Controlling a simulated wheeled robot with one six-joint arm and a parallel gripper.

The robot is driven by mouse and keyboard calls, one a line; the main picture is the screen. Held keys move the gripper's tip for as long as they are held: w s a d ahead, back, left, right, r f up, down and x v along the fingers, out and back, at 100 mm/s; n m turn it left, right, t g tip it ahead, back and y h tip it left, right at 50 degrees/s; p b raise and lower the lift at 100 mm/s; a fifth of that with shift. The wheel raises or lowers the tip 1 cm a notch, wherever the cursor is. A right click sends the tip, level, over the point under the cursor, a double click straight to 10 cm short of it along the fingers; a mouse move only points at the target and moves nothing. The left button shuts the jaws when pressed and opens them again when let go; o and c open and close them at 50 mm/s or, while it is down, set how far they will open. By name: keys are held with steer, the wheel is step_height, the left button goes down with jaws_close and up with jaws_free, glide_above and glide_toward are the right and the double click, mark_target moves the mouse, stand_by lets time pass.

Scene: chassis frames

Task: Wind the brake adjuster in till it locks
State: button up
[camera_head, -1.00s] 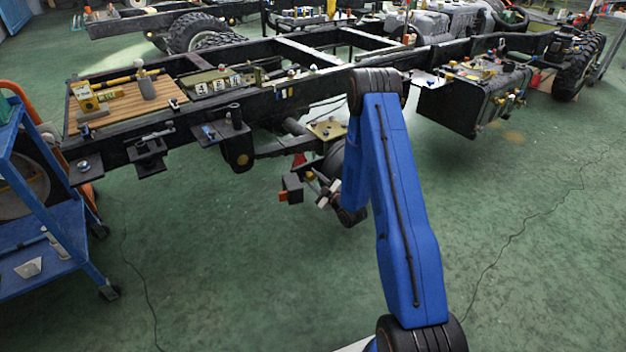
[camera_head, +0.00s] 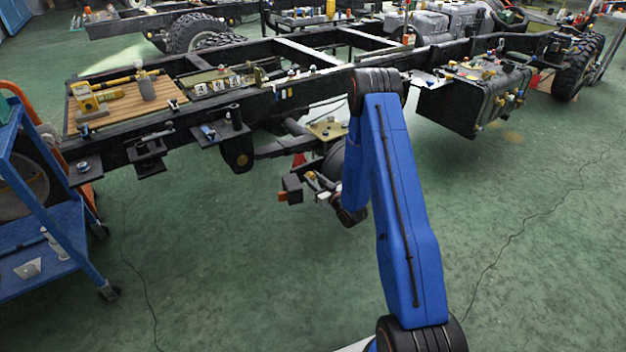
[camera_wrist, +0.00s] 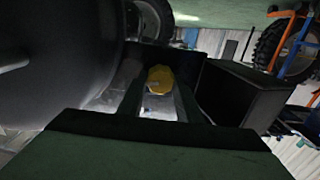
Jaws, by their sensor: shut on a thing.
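In the wrist view, a yellow rounded knob (camera_wrist: 160,77), which looks like the brake adjuster, sits between the two dark fingers of my gripper (camera_wrist: 158,90). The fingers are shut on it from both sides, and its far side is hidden. In the head view, my gripper (camera_head: 322,184) is low beside the axle, under the chassis frame (camera_head: 285,102). My blue arm hides part of that area, and the knob cannot be made out there.
A large dark round body fills the left of the wrist view, and a dark box (camera_wrist: 240,95) stands close on the right. In the head view, a blue cart (camera_head: 45,245) stands at the left. The green floor in front is mostly clear.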

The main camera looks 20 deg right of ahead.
steer(key=m, duration=0.5)
steer(key=shift+d+f+m, duration=0.1)
steer(key=shift+m, duration=0.2)
stand_by(0.4)
steer(key=o, duration=1)
steer(key=shift+o, duration=0.2)
steer(key=shift+s+d, duration=0.1)
steer(key=shift+s, duration=0.05)
steer(key=v, duration=1.7)
steer(key=shift+s, duration=0.1)
